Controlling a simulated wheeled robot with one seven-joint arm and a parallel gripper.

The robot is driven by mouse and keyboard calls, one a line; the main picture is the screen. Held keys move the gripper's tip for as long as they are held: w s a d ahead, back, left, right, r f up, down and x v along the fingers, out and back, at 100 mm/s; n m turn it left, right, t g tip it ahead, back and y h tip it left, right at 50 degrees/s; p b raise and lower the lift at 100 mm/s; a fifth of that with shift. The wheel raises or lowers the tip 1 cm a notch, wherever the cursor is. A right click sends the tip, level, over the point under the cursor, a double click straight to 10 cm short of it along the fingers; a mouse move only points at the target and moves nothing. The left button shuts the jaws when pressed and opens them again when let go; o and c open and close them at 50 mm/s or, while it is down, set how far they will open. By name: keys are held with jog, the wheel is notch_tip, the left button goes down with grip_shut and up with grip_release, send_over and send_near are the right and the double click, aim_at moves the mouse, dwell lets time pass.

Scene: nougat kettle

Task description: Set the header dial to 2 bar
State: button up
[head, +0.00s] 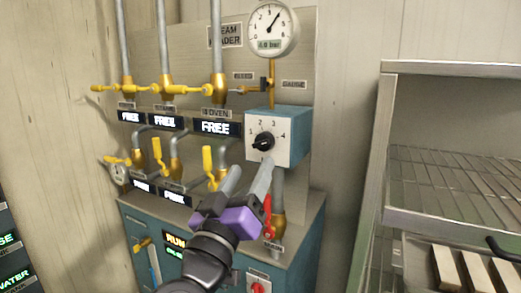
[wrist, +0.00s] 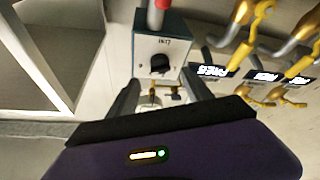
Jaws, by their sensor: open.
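The header dial is a black knob (head: 263,141) on the pale front face of a blue box (head: 293,135), with marks 1 to 4 around it. Its pointer seems to aim to the lower left, below the 1 mark; the exact setting is hard to tell. The knob also shows in the wrist view (wrist: 159,66), ahead of and between my fingers. My gripper (head: 251,167) is open and empty, just below and in front of the knob, apart from it as far as I can see.
Yellow valve levers (head: 208,165) and pipes crowd the panel left of the dial. A red-handled valve (head: 267,215) hangs close below the box. A metal rack (head: 450,140) stands to the right. Bare wall lies between box and rack.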

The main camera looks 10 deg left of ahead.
aim_at(263, 146)
jog(key=p+x, duration=0.1)
jog(key=x, duration=0.5)
jog(key=shift+r+p, duration=0.1)
jog(key=shift+p, duration=0.2)
jog(key=shift+w+d+r, duration=0.1)
jog(key=shift+w+r, duration=0.05)
jog(key=shift+w, duration=0.55)
grip_shut()
